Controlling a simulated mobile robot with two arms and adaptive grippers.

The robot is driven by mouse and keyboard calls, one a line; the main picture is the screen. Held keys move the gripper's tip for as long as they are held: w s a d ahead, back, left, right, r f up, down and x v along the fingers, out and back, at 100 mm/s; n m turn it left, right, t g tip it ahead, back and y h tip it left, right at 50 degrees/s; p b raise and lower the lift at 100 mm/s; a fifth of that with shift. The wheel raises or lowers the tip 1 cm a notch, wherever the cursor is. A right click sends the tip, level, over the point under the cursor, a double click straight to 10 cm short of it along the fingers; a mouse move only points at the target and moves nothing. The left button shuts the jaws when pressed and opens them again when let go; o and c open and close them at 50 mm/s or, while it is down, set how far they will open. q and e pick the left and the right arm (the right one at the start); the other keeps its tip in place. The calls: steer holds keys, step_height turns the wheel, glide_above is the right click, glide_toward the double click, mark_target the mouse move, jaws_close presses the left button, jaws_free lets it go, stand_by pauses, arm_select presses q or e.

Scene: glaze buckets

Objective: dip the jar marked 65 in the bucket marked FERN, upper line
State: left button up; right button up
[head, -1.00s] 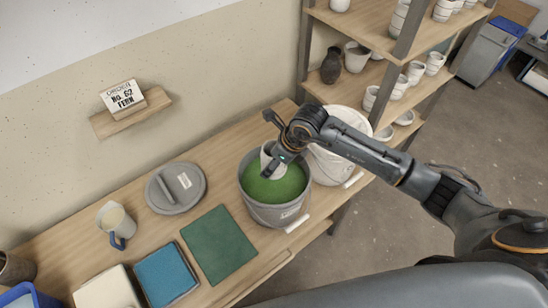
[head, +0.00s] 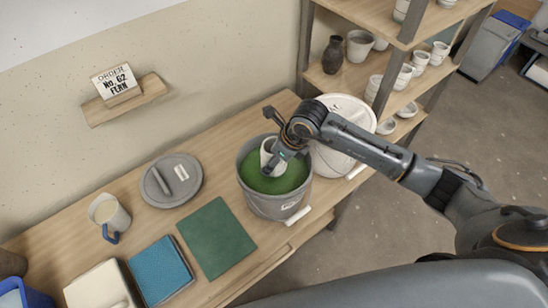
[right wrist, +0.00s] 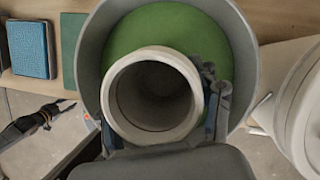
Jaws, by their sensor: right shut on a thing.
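A pale grey jar (head: 267,152) is inside the grey bucket (head: 272,207) of green glaze (head: 278,182). My right gripper (head: 276,163) is shut on the jar's wall. In the right wrist view the jar's open mouth (right wrist: 152,95) faces the camera, with green glaze (right wrist: 180,35) behind it. How deep the jar's base sits is hidden. No number shows on the jar, and the bucket's label (head: 290,206) is too small to read. The order card (head: 117,83) reads No. 62 FERN. A dark gripper-like part, seemingly my left gripper (right wrist: 62,108), shows at the wrist view's left edge.
A white bucket (head: 335,160) stands close right of the grey one. Shelves (head: 400,45) with pots stand behind right.

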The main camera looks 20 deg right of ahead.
steer(key=shift+r, duration=0.1)
steer(key=shift+f+b, duration=3.7)
steer(key=shift+f, duration=0.5)
steer(key=shift+f, duration=0.1)
step_height(320, 180, up, 7)
steer(key=p, duration=0.4)
steer(key=shift+r, duration=0.2)
steer(key=shift+r+p, duration=0.7)
steer(key=shift+r, duration=0.3)
stand_by(0.4)
steer(key=shift+r+p, duration=2.2)
steer(key=shift+r, duration=1.65)
